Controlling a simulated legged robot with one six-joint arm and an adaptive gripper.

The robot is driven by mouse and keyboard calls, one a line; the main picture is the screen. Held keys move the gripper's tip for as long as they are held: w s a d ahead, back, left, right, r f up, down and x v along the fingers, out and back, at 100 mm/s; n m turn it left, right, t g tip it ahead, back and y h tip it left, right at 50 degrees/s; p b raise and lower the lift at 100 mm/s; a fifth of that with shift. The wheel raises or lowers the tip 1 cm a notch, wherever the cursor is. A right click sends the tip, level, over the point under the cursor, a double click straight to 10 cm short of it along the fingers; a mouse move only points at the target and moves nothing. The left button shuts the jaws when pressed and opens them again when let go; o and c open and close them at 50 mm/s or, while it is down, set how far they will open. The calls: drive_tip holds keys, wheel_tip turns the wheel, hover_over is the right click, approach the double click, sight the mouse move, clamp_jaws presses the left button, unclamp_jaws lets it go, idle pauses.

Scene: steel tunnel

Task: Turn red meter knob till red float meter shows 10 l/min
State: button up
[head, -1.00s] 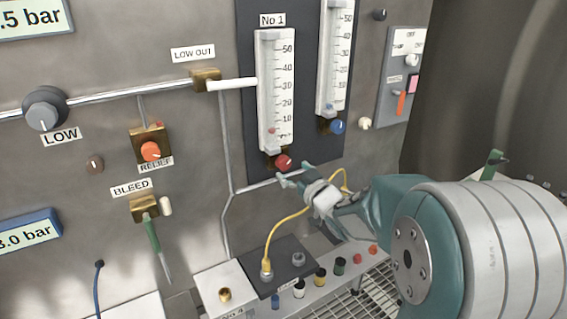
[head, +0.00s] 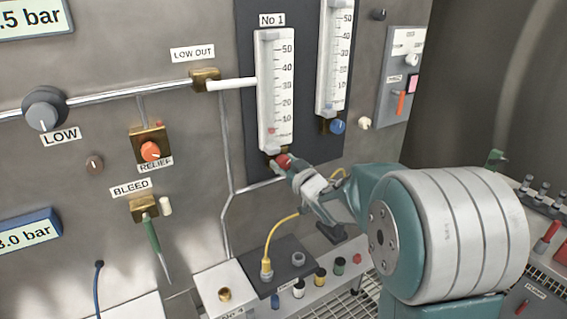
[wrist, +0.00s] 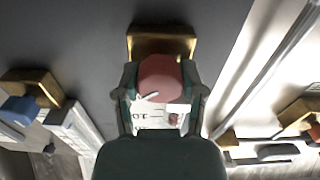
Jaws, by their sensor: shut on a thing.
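The red meter knob (head: 283,160) sits at the foot of the left float meter (head: 276,90), labelled No 1. My gripper (head: 282,168) is at the knob, shut on it. In the wrist view the red knob (wrist: 159,78) lies between my two fingers (wrist: 160,100), with a white pointer mark toward the lower left. The red float (head: 271,131) sits low in the tube, near or just below the 10 mark. The wrist view also shows the float (wrist: 174,118) and part of the scale beyond the knob.
A second meter (head: 335,60) with a blue knob (head: 337,126) stands close on the right. A yellow hose (head: 280,222) loops below my gripper. The relief knob (head: 150,151) and bleed valve (head: 145,207) are to the left.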

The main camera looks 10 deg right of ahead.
drive_tip(key=shift+m, duration=1.5)
drive_tip(key=o, duration=1.1)
drive_tip(key=shift+o, duration=0.2)
drive_tip(key=v, duration=1.2)
